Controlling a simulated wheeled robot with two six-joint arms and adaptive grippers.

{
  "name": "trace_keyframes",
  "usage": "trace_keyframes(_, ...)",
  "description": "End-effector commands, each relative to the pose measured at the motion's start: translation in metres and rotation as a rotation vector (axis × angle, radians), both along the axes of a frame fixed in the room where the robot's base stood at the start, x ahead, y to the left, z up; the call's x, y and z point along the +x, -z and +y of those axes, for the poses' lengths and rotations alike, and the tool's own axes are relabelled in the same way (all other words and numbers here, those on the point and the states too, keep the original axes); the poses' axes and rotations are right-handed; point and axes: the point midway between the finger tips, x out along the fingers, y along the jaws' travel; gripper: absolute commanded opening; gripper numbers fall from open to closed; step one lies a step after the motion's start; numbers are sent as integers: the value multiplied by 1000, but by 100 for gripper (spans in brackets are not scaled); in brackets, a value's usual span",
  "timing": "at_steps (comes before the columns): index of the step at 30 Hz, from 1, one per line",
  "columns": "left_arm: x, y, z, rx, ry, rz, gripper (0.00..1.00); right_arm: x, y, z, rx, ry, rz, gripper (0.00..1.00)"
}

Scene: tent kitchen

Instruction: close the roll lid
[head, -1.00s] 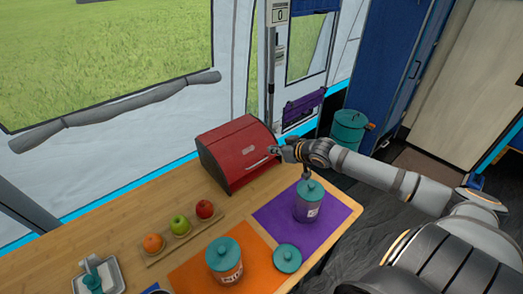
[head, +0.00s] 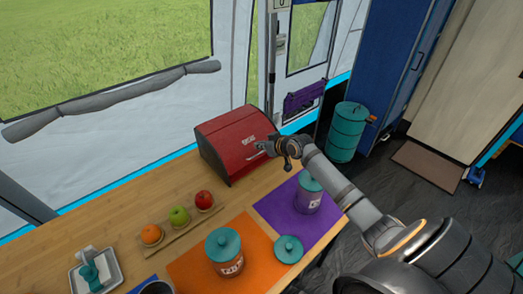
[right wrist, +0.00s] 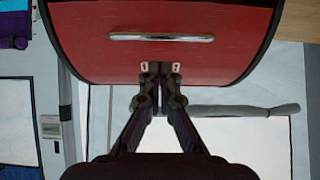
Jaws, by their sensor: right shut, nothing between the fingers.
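The red bread box (head: 228,140) stands at the back of the wooden table. Its curved roll lid looks lowered over the front, with pale lettering on it. My right gripper (head: 262,147) is at the box's right front side, over or close to the handle area. In the right wrist view, the red lid (right wrist: 85,40) fills the upper part, with its silver handle (right wrist: 160,37). The shut, empty right fingertips (right wrist: 159,70) overlap the lid and hide part of its lettering. I cannot tell whether they touch it. My left gripper is not in view.
Fruit sits on a wooden board (head: 163,238). The table left of the box is clear.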

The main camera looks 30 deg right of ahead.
Motion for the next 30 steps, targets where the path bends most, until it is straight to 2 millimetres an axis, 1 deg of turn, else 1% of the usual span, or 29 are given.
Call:
trace_keyframes(3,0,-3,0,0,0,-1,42,-4,10,0,1,-1,-3,0)
trace_keyframes(6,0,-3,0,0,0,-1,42,-6,16,-1,1,1,-2,0)
trace_keyframes(17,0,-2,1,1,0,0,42,-7,18,-1,0,0,-3,0)
trace_keyframes(24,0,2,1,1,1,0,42,-19,39,-3,-1,0,-3,0)
trace_keyframes(30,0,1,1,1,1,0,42,-19,38,-3,1,0,-5,0)
